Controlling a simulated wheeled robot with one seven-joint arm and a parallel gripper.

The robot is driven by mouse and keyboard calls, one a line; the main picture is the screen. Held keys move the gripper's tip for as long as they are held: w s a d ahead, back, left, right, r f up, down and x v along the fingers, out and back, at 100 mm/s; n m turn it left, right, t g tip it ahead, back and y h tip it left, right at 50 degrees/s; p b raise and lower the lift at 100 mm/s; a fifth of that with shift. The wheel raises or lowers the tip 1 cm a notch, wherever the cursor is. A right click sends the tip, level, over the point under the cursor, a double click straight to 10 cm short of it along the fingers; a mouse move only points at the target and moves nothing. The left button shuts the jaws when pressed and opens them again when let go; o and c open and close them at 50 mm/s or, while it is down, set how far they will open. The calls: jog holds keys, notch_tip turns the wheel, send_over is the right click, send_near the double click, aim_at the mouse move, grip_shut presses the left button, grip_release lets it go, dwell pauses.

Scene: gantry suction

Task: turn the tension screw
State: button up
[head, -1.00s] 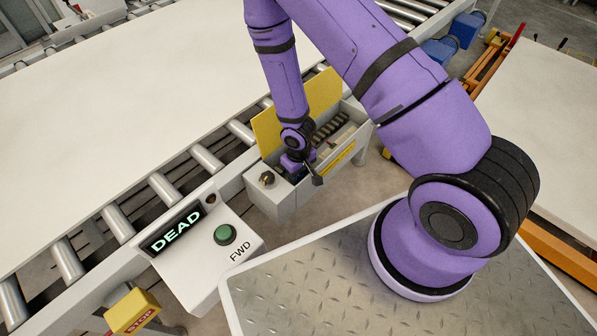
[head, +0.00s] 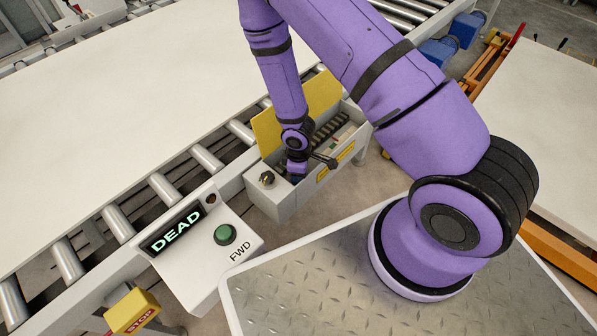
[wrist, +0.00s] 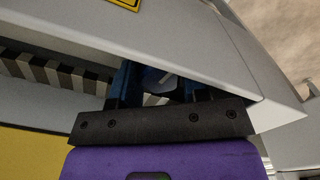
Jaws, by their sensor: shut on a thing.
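My gripper (wrist: 158,84) is down inside an open grey box (head: 272,203) beside the roller conveyor. In the wrist view its blue fingers stand on either side of a small greyish, rounded part, which I take to be the tension screw (wrist: 157,78), and are shut on it. Most of the screw is hidden by the fingers and shadow. In the head view my wrist hides the screw, and only a little of my gripper (head: 297,177) shows at the box's near end.
A raised yellow lid (head: 268,134) stands along the box's conveyor side. A black knob (head: 267,178) sits on the box's near end. A striped strip (head: 331,129) lies inside. A panel with a green button (head: 225,235) and a display (head: 174,232) reading DEAD stands nearer.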

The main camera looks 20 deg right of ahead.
dwell(0.3)
jog(key=o, duration=0.9)
